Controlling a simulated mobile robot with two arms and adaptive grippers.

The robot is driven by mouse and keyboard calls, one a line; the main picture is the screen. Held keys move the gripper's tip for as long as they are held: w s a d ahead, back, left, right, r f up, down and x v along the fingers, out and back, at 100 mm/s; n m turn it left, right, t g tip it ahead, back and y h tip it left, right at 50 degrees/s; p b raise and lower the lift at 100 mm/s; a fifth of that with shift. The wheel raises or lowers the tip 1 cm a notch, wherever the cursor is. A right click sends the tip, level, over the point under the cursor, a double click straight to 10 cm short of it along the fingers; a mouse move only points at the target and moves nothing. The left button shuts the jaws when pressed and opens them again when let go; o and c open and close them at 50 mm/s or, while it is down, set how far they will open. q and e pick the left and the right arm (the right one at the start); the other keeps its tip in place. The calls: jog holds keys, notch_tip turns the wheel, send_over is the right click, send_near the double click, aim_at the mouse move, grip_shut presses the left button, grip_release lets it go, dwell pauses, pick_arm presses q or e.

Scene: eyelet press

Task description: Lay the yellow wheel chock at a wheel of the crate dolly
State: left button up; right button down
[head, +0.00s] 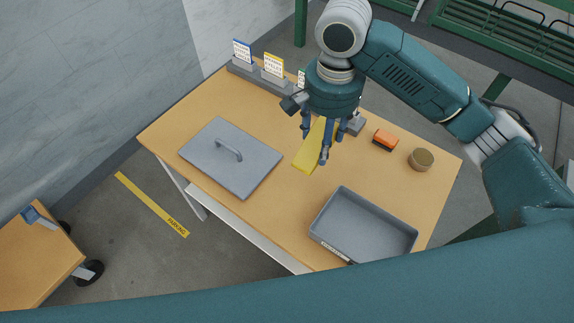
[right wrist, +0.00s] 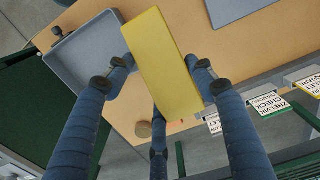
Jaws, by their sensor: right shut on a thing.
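The yellow wheel chock (head: 308,158) is held by my right gripper (head: 322,150) above the wooden table. In the right wrist view the chock (right wrist: 162,62) lies between the blue fingers of the gripper, which are shut on it. A low wooden platform (head: 35,262) at the lower left, likely the crate dolly, stands on the floor with a black wheel (head: 92,272) at its near corner. Another dark wheel shows partly behind it. The chock is well away from these wheels. My left gripper is not in view.
The table (head: 225,100) bears a grey lid (head: 232,165) with a handle, a grey tray (head: 362,222), an orange block (head: 385,139), a round tin (head: 421,159) and label cards (head: 273,66). A yellow strip (head: 150,204) marks the open floor between table and platform.

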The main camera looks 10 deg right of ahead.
notch_tip(320, 180, down, 20)
jog(key=shift+r, duration=0.1)
dwell(0.5)
jog(key=c, duration=0.7)
grip_release()
